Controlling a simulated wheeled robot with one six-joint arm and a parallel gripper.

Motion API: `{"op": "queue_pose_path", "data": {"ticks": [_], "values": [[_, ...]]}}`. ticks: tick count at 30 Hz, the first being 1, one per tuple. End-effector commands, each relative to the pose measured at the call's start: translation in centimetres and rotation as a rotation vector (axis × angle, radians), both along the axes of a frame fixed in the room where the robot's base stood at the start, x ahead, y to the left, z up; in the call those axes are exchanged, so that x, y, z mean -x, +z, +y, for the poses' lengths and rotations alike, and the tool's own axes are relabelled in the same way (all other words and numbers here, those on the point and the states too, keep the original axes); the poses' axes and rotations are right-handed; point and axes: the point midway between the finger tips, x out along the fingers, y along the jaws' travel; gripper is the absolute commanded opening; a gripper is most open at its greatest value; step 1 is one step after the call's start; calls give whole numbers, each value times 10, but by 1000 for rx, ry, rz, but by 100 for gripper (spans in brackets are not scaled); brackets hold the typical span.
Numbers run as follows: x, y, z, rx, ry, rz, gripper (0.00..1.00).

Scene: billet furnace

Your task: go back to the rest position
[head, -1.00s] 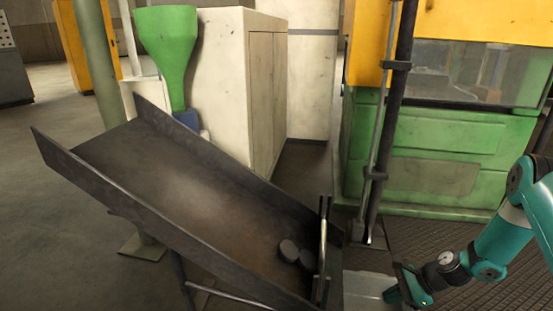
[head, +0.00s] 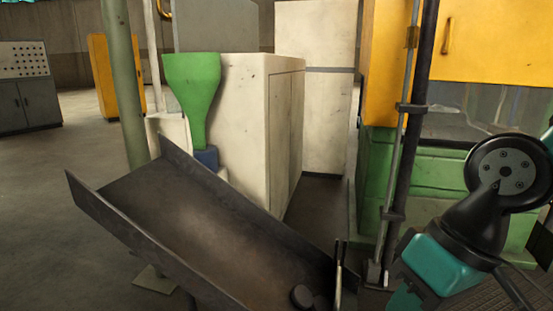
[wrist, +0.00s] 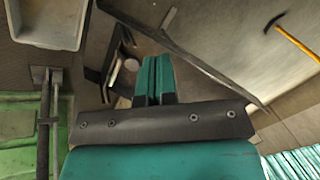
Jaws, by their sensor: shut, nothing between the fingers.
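My gripper (wrist: 155,80) shows in the wrist view with its two teal fingers together and nothing between them. In the head view my arm is folded at the right, in front of the green and yellow machine, and I cannot make out the fingertips there. Dark round billets (head: 302,296) lie at the low end of the sloping metal chute (head: 200,220), left of my arm. My gripper appears apart from them.
A dark upright post (head: 402,140) stands close left of my arm, before the green and yellow machine (head: 485,50). A white cabinet (head: 245,120) and green hopper (head: 192,85) stand behind the chute.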

Motion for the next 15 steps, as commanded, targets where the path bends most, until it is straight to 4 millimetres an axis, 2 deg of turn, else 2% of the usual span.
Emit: {"op": "queue_pose_path", "data": {"ticks": [1, 4, 6, 11, 15], "values": [[14, 7, 1, 5, 54, -30, 0], [39, 13, -2, 17, 158, -81, 0], [35, 38, -2, 18, 148, -71, 0], [34, 75, -2, 17, 144, -70, 0], [34, 116, -2, 17, 143, -70, 0]]}}
